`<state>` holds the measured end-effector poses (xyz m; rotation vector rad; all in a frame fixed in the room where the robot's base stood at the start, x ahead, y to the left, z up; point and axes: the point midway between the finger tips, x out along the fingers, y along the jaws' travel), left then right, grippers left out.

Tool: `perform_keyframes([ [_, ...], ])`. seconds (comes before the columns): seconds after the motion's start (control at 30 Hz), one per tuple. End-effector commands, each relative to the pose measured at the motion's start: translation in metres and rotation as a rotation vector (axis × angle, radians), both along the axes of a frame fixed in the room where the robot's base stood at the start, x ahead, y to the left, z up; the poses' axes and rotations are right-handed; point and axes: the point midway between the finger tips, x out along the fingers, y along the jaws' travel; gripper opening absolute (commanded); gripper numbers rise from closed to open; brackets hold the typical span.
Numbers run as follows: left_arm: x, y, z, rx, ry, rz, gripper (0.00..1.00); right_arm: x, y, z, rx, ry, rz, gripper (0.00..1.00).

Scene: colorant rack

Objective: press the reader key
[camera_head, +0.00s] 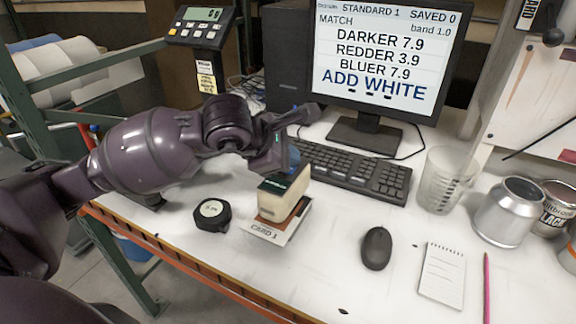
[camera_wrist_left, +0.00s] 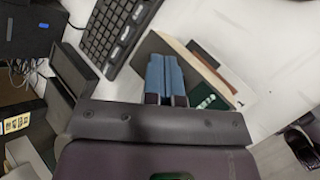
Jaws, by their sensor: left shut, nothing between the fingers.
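The reader (camera_head: 285,194), a cream block with a dark green top, stands on a white card (camera_head: 266,229) marked CARD 1 on the worktable. In the left wrist view the reader (camera_wrist_left: 206,94) lies just right of the fingers, its green face partly covered by them. I cannot make out its key. My left gripper (camera_head: 292,158) is shut and empty, its blue fingertips at the reader's far upper end. The fingertips (camera_wrist_left: 164,62) sit side by side in the left wrist view. I cannot tell whether they touch the reader. My right gripper is not in view.
A keyboard (camera_head: 352,172) lies just behind the reader. A black round tape measure (camera_head: 212,214) is to its left, a mouse (camera_head: 376,248) to its right. The monitor (camera_head: 378,50) reads STANDARD 1, SAVED 0, ADD WHITE. A clear beaker (camera_head: 446,180) and cans stand at right.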

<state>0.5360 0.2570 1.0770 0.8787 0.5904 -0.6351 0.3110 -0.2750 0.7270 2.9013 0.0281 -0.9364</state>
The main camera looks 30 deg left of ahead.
Motion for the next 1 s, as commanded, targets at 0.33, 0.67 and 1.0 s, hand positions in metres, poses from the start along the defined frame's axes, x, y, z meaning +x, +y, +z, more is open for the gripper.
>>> perform_keyframes([
  [0.33, 0.000, 0.000, 0.015, 0.000, -0.001, 0.001, 0.00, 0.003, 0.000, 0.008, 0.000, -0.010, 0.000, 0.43],
  [0.67, 0.000, 0.000, 0.015, 0.000, 0.000, 0.000, 0.00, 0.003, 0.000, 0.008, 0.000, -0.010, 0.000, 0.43],
  [1.0, 0.000, 0.000, 0.036, 0.001, -0.004, 0.001, 0.00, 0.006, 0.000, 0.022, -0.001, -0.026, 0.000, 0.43],
])
